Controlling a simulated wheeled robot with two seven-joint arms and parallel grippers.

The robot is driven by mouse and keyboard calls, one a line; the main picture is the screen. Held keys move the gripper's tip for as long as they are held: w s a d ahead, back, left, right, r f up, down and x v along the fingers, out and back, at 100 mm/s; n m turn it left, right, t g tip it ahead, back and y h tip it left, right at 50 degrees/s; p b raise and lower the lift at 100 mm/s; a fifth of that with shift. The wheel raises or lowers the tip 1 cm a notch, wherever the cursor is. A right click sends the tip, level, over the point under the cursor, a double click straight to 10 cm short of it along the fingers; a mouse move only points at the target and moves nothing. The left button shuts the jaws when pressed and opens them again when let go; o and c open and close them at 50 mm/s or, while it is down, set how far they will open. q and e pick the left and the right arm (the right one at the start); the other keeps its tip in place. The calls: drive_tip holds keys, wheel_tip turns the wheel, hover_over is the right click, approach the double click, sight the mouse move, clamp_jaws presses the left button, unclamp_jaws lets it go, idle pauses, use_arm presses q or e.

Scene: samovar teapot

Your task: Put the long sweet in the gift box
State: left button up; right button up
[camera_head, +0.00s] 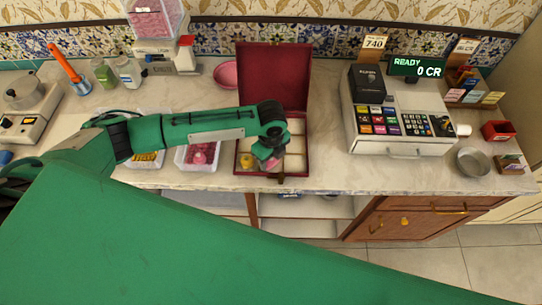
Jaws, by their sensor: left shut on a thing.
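The gift box (241,168) is dark red and stands on the counter with its lid raised at the back and pale compartments inside. My left arm reaches in from the left, and its gripper (269,165) points down over the front middle of the box. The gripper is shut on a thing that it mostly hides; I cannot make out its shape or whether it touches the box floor. A small yellow sweet (247,160) sits in the front left of the box. My right gripper is not in view.
Left of the box, a clear tray (184,161) holds pink sweets, and another tray with yellow pieces (150,158) is partly behind my arm. A pink bowl (226,74) is behind. A cash register (397,132) stands right, with free counter between.

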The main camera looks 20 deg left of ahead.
use_arm(q)
drive_tip(key=shift+f, duration=0.15)
drive_tip(key=o, duration=0.7)
drive_tip(key=shift+r+b, duration=1.15)
drive_tip(key=shift+r, duration=5.05)
drive_tip(key=shift+f, duration=0.1)
